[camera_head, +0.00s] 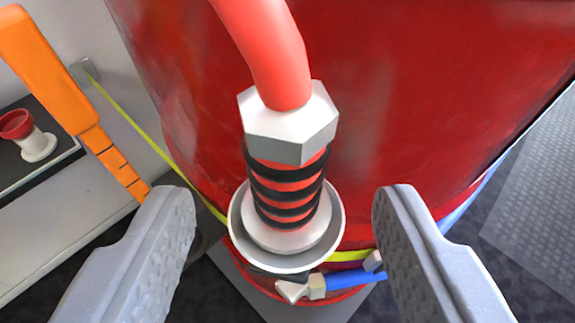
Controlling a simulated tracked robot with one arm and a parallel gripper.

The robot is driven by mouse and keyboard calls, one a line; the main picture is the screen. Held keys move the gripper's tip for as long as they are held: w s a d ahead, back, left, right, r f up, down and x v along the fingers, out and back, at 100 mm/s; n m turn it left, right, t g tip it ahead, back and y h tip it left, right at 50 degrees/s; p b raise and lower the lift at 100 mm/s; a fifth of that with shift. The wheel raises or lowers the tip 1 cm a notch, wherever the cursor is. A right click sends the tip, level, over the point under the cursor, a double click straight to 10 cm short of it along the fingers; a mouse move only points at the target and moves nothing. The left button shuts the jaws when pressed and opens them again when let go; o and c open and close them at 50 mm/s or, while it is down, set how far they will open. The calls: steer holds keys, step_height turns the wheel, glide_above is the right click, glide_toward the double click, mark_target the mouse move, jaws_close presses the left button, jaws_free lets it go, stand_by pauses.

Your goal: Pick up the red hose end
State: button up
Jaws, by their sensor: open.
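The red hose end (285,190) is in the middle of the view. It has a grey hexagonal nut on top, a red body with black rings, and a red hose (265,45) running up from it. Its lower part sits in a round grey cup (236,232). My gripper (285,225) is open, with one grey finger to the left and one to the right of the hose end. A gap shows on both sides. I cannot tell how far the fingers are from it in depth.
A large red tank (430,90) fills the background behind the hose end. A blue hose (355,278) and a yellow line (135,122) run near its base. An orange bar (45,65) and a red-and-white fitting (30,138) are at the left.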

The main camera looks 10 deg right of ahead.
mark_target(285, 175)
steer(key=shift+x, duration=2.9)
steer(key=shift+r, duration=0.2)
jaws_close()
